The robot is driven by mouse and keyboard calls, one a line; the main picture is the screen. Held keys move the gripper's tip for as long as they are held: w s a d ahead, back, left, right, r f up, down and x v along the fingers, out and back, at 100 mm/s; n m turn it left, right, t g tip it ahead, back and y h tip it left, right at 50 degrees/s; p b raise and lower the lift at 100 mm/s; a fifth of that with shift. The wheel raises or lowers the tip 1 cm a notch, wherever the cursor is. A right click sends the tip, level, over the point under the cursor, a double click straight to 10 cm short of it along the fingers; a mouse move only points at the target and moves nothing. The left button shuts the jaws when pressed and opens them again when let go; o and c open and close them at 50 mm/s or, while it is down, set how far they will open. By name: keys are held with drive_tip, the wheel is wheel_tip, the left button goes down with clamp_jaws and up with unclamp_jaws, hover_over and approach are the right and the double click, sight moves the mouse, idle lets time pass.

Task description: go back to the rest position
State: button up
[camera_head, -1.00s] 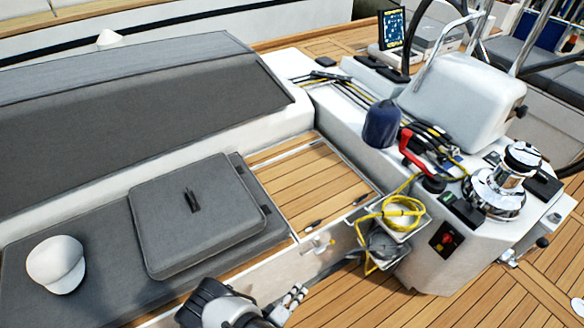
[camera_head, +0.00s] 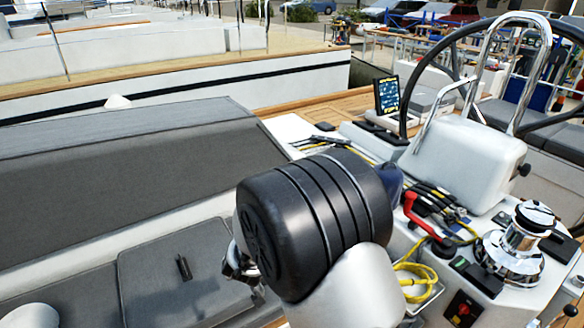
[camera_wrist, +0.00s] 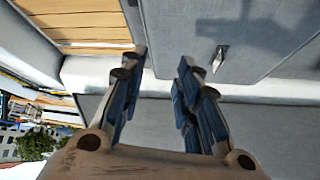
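My gripper (camera_wrist: 163,65) shows in the wrist view with its two blue-padded fingers apart and nothing between them. It hangs over the grey cockpit seat, with the loose grey cushion (camera_wrist: 262,35) and its dark strap beyond the fingertips. In the head view my arm's large black joint and pale link fill the middle. Only a small metallic part of my gripper (camera_head: 236,264) shows left of that joint, above the cushion (camera_head: 165,280). The joint and link hide part of the seat and of the console front.
A white cap (camera_head: 30,317) lies at the lower left, cut by the frame edge. On the right stand the white console with a chrome winch (camera_head: 513,245), a red handle (camera_head: 410,208), yellow rope (camera_head: 413,280) and a steering wheel (camera_head: 440,50). A grey backrest (camera_head: 130,175) runs along the left.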

drive_tip(key=s+d+r+y+b, duration=0.1)
drive_tip(key=s+d+r, duration=0.3)
drive_tip(key=d+r, duration=0.3)
drive_tip(key=s+d+r+b, duration=0.1)
drive_tip(key=s+d+r, duration=0.4)
drive_tip(key=r, duration=0.4)
drive_tip(key=s+d+m+g+h+b, duration=0.1)
drive_tip(key=s+d, duration=0.6)
drive_tip(key=s, duration=0.3)
drive_tip(key=s+d+r+m+g+h+b, duration=0.1)
drive_tip(key=s+d+m+h, duration=0.1)
drive_tip(key=s+d, duration=0.6)
drive_tip(key=shift+s+d+b, duration=0.3)
drive_tip(key=shift+s+b, duration=0.1)
drive_tip(key=shift+s, duration=0.7)
drive_tip(key=shift+r, duration=0.1)
